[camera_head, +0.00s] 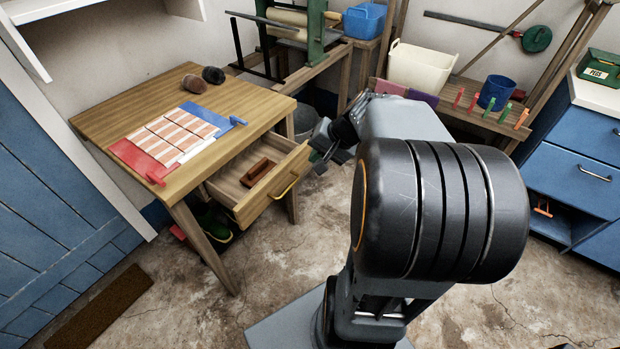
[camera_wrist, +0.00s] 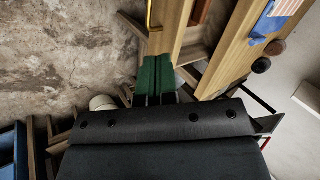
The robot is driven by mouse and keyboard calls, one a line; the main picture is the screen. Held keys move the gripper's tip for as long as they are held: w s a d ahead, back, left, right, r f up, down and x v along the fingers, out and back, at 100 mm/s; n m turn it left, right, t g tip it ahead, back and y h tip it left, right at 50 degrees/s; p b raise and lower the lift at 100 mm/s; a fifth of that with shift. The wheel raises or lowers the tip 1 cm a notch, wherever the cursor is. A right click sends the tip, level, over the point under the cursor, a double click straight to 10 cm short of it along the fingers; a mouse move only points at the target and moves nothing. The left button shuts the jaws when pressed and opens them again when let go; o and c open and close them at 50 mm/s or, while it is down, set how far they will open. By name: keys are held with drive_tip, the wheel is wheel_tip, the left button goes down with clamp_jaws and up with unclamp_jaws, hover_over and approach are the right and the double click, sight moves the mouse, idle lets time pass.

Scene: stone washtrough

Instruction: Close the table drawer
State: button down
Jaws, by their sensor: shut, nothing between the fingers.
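The wooden table (camera_head: 215,99) stands at the left in the head view. Its drawer (camera_head: 240,203) is pulled out and holds a brown wooden block (camera_head: 258,171). A yellow handle (camera_head: 284,187) is on the drawer's front panel. My gripper (camera_head: 318,160) is beside the right end of the drawer front, near its top edge. In the wrist view its green fingers (camera_wrist: 154,78) are together and empty, with the yellow handle (camera_wrist: 153,15) just ahead of them. The fingertips appear close to the drawer front; I cannot tell if they touch.
On the tabletop are a red and blue board with striped pieces (camera_head: 172,136) and two dark round objects (camera_head: 204,79). Green boots (camera_head: 213,222) stand under the table. A bucket (camera_head: 304,123) is behind it. The floor before the drawer is clear.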

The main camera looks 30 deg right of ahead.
sight(276, 150)
drive_tip(key=w+d+f+m+t+b, duration=0.1)
drive_tip(key=d+f+m+t+b, duration=0.3)
drive_tip(key=d+f, duration=0.4)
drive_tip(key=shift+g, duration=0.5)
drive_tip(key=w+f+b, duration=0.1)
drive_tip(key=w, duration=0.2)
drive_tip(key=w+a+f+b, duration=0.1)
drive_tip(key=w+f, duration=0.1)
drive_tip(key=w, duration=0.1)
drive_tip(key=w+a+f+b, duration=0.1)
drive_tip(key=w+f, duration=0.1)
drive_tip(key=shift+w+f+b, duration=0.25)
drive_tip(key=shift+w+b, duration=0.1)
drive_tip(key=shift+w, duration=0.05)
drive_tip(key=shift+w+a, duration=0.3)
drive_tip(key=shift+w, duration=0.45)
drive_tip(key=w+a, duration=0.2)
drive_tip(key=w, duration=0.2)
drive_tip(key=w+a+p, duration=0.1)
drive_tip(key=w+a, duration=0.1)
drive_tip(key=w, duration=0.3)
drive_tip(key=w+a, duration=0.2)
drive_tip(key=w, duration=0.2)
drive_tip(key=shift+w+r, duration=0.1)
drive_tip(key=shift+w, duration=0.1)
drive_tip(key=shift+w+a, duration=0.1)
drive_tip(key=shift+w, duration=0.05)
drive_tip(key=shift+r, duration=0.15)
